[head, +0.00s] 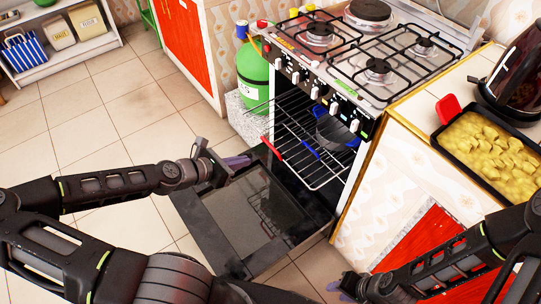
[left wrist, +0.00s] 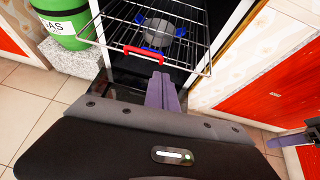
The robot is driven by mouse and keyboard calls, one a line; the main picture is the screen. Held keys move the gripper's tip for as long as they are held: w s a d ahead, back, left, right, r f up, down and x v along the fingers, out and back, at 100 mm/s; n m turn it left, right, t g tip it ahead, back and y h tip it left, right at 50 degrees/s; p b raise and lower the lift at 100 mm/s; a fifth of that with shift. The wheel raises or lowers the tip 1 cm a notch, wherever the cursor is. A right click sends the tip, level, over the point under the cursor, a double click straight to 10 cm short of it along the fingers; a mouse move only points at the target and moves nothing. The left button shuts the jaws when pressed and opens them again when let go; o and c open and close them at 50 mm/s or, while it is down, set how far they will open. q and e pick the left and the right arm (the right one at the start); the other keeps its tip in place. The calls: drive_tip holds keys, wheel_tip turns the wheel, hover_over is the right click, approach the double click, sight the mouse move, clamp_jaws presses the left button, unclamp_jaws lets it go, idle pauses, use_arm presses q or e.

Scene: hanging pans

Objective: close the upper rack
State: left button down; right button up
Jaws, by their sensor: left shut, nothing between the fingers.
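The upper rack (head: 291,128) is a wire rack sticking out of the open oven, with a red handle (head: 271,150) on its front edge. In the left wrist view, the rack (left wrist: 112,36) and its red handle (left wrist: 145,55) lie just beyond my left fingertips. My left gripper (head: 238,162) is shut and empty, in front of the rack and a little left of the red handle, apparently apart from it. Its purple fingers (left wrist: 162,90) point toward the rack. My right gripper (head: 346,287) is low by the cabinet; its opening is unclear.
A grey pot (head: 333,131) with blue handles is inside the oven. The oven door (head: 235,215) is folded down below the rack. A green gas bottle (head: 252,75) stands left of the oven. A cabinet with a red door (head: 428,240) is on the right. Floor at left is clear.

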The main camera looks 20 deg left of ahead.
sight(277, 154)
use_arm(q)
drive_tip(key=b+x, duration=0.2)
drive_tip(key=x, duration=1.1)
drive_tip(key=shift+b, duration=0.35)
drive_tip(key=shift+w, duration=0.1)
drive_tip(key=w+d+b, duration=0.1)
drive_tip(key=w+d, duration=0.2)
drive_tip(key=w, duration=0.2)
drive_tip(key=w+d+b, duration=0.1)
drive_tip(key=w+d, duration=0.2)
drive_tip(key=w, duration=0.3)
drive_tip(key=w+d+b, duration=0.1)
drive_tip(key=w+d, duration=0.3)
drive_tip(key=w, duration=0.2)
drive_tip(key=shift+w+r, duration=0.2)
drive_tip(key=shift+r, duration=0.05)
drive_tip(key=shift+d+r, duration=0.1)
drive_tip(key=shift+r, duration=0.05)
drive_tip(key=shift+r, duration=0.1)
